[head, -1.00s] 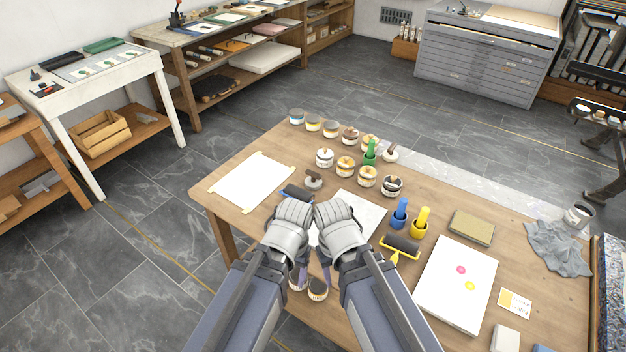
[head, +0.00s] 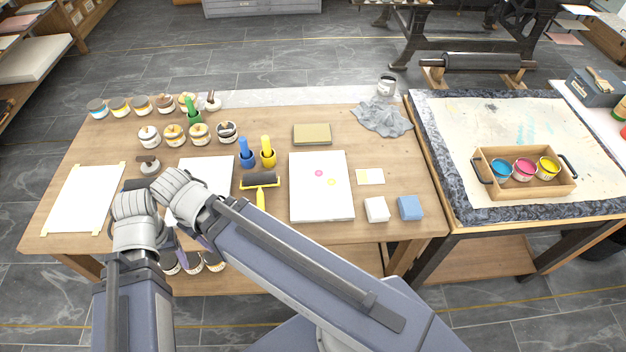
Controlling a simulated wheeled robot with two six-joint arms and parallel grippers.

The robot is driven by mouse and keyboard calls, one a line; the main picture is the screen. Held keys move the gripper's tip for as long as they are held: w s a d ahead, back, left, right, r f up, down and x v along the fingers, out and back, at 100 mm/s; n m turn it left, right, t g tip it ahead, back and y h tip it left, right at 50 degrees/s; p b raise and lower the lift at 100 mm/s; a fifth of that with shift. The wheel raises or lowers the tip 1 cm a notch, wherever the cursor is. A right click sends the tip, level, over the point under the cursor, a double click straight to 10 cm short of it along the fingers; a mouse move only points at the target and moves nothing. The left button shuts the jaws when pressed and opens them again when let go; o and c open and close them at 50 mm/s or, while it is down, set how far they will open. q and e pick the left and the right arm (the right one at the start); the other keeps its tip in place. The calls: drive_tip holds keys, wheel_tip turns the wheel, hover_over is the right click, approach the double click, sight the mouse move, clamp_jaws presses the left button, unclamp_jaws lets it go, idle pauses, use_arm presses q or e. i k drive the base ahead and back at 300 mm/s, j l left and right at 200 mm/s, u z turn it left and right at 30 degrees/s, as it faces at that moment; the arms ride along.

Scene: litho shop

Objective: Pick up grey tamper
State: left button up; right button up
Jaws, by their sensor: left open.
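Two tamper-like tools stand upright on the wooden table. One, a greyish tool with a rounded top (head: 149,165), is at the left, just beyond my grippers. The other, a paler tool with a thin brown handle (head: 213,102), stands near the far edge beside a green-handled tool (head: 193,112). I cannot tell for certain which is the grey tamper. My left gripper (head: 133,200) is over the table's near left part, open, with no object seen in it. My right gripper (head: 172,186) is close beside it. Its fingertips are hidden behind its own body.
Several ink jars (head: 173,134) stand in rows behind the grippers. White sheets (head: 84,198) lie flat. A second table (head: 460,215) at right holds a wooden tray (head: 520,189).

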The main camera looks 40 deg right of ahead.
sight(151, 166)
drive_tip(key=z, duration=0.65)
drive_tip(key=j+z, duration=0.4)
drive_tip(key=i+j+z, duration=0.1)
drive_tip(key=j+z, duration=0.15)
drive_tip(key=z, duration=0.15)
drive_tip(key=j+z, duration=0.4)
drive_tip(key=k+j+z, duration=0.1)
drive_tip(key=j, duration=0.65)
drive_tip(key=k+j+z, duration=0.15)
drive_tip(key=j, duration=0.25)
drive_tip(key=k+j+z, duration=0.1)
drive_tip(key=j, duration=0.25)
